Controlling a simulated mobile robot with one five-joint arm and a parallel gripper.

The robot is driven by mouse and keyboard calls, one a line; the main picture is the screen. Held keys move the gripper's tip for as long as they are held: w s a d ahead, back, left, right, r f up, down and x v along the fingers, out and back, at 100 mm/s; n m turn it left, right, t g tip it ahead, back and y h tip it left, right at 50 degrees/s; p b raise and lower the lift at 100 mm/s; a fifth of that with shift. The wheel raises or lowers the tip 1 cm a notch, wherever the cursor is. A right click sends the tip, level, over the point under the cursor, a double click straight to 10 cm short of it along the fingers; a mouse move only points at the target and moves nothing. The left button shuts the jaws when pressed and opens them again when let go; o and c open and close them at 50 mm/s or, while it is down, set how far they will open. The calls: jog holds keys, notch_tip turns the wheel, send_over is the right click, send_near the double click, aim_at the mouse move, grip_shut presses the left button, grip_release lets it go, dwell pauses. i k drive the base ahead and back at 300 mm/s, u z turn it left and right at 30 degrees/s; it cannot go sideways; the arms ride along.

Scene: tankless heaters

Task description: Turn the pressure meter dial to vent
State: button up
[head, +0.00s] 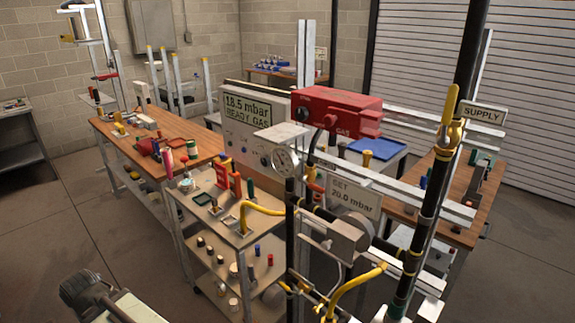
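A red box-shaped meter (345,112) marked GAS is mounted at the centre of the head view. A dark round knob (303,114) sits on its left face; its setting and small lettering are too small to read. A round white-faced pressure gauge (286,162) stands below it, with its needle too small to read. I cannot tell for sure which of these carries the task's dial. A panel (248,108) behind reads 18.5 mbar READY GAS. A dark part that seems to be my arm shows at the lower left, well away from the meter; no gripper fingers show.
A black pipe (436,175) with a yellow valve handle (451,103) rises at the right, by a SUPPLY sign (482,114). Yellow hoses (357,285) cross the front. Wooden benches (120,150) stand behind. Floor is clear at left.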

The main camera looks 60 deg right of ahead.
aim_at(265, 161)
jog(key=u, duration=0.15)
jog(key=i, duration=0.9)
jog(key=z, duration=0.05)
